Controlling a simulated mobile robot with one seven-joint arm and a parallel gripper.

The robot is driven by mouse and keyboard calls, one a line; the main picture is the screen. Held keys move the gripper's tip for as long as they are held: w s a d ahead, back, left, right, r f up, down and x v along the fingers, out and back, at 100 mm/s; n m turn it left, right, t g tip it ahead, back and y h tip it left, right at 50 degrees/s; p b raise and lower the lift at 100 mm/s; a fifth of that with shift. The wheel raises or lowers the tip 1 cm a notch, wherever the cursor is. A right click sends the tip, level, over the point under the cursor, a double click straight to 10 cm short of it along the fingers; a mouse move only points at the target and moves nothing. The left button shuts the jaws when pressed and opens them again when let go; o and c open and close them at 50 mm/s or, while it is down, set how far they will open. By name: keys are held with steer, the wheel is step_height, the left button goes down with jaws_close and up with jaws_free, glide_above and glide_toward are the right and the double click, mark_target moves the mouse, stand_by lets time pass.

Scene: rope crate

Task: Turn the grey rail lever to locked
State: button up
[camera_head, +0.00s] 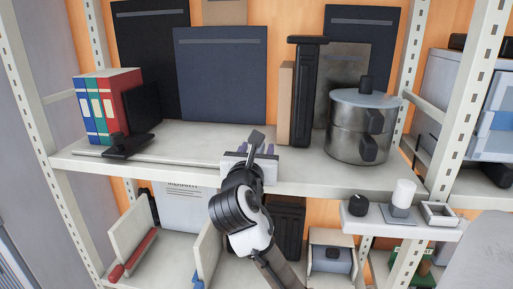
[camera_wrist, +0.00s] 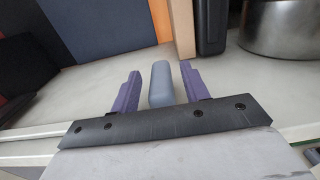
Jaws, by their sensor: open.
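The grey rail lever (camera_head: 256,137) stands up at the front edge of the main shelf, near its middle. In the wrist view the lever (camera_wrist: 160,84) is a rounded blue-grey bar between the two purple fingers of my gripper (camera_wrist: 160,90). A narrow gap shows on each side of it, so the fingers appear apart from it. In the head view my gripper (camera_head: 255,151) is open around the lever. My gripper and wrist hide the lever's base and any lock marking.
A thin rail (camera_head: 190,163) runs along the shelf front to a black bookend (camera_head: 128,145) beside several binders (camera_head: 108,105). A steel pot (camera_head: 360,125) and a tall black case (camera_head: 306,92) stand right of my gripper.

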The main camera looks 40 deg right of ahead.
jaws_close()
stand_by(0.3)
steer(key=shift+w+a+m+g+h+b, duration=0.25)
steer(key=shift+m+g+h+b, duration=0.15)
steer(key=shift+g+h, duration=0.25)
steer(key=shift+w+a+r+m+g+h, duration=0.15)
steer(key=shift+m+g+h, duration=0.25)
steer(key=shift+m+g, duration=0.25)
steer(key=shift+w+d+f+m+g+h, duration=0.15)
steer(key=shift+m+g+h, duration=0.25)
steer(key=shift+g, duration=0.4)
steer(key=shift+a+r, duration=0.1)
jaws_free()
steer(key=shift+s+b, duration=0.1)
steer(key=shift+b, duration=0.2)
